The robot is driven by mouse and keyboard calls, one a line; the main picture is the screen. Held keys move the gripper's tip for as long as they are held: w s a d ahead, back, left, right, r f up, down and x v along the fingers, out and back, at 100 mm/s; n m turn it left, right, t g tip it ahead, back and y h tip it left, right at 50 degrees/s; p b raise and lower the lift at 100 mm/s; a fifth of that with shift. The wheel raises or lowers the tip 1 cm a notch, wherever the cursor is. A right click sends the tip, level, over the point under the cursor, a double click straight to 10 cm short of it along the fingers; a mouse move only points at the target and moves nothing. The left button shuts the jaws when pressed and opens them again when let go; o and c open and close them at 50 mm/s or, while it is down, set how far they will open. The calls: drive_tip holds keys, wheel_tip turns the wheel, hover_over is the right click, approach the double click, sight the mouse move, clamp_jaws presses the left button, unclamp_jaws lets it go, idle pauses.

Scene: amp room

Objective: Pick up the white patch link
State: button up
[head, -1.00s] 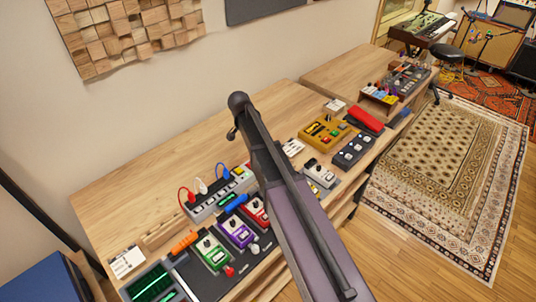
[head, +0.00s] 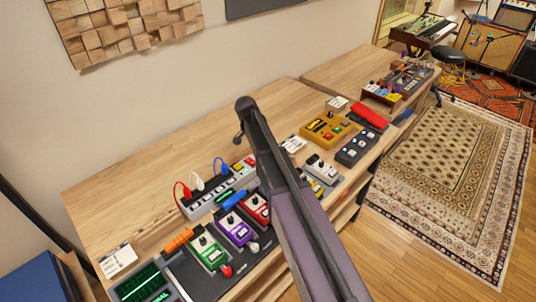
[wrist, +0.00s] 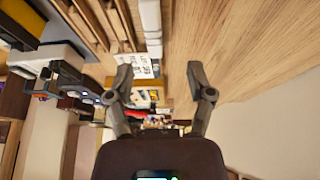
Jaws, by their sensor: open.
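The white patch link (head: 197,183) stands up from a long grey strip (head: 196,211) on the wooden desk, between a red link (head: 182,191) and a blue link (head: 221,166). It is small in the head view, and I cannot pick it out in the wrist view. My gripper (wrist: 162,84) shows in the wrist view with its two fingers spread apart and nothing between them.
Green (head: 208,252), purple (head: 235,228) and red pedals stand in front of the strip. A yellow pedal (head: 326,130) and a dark pedal (head: 357,147) sit to the right. A white card (head: 118,261) lies at left. The desk behind the strip (head: 140,180) is bare.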

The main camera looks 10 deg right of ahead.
drive_tip(key=shift+b+x, duration=0.4)
drive_tip(key=shift+x, duration=0.35)
drive_tip(key=shift+f, duration=0.1)
drive_tip(key=f+b, duration=0.1)
drive_tip(key=d+f+b, duration=0.1)
drive_tip(key=b, duration=0.1)
drive_tip(key=shift+s+f, duration=0.1)
drive_tip(key=shift+f, duration=0.3)
drive_tip(key=shift+b+x, duration=1)
drive_tip(key=shift+x, duration=0.1)
drive_tip(key=shift+d, duration=0.1)
clamp_jaws()
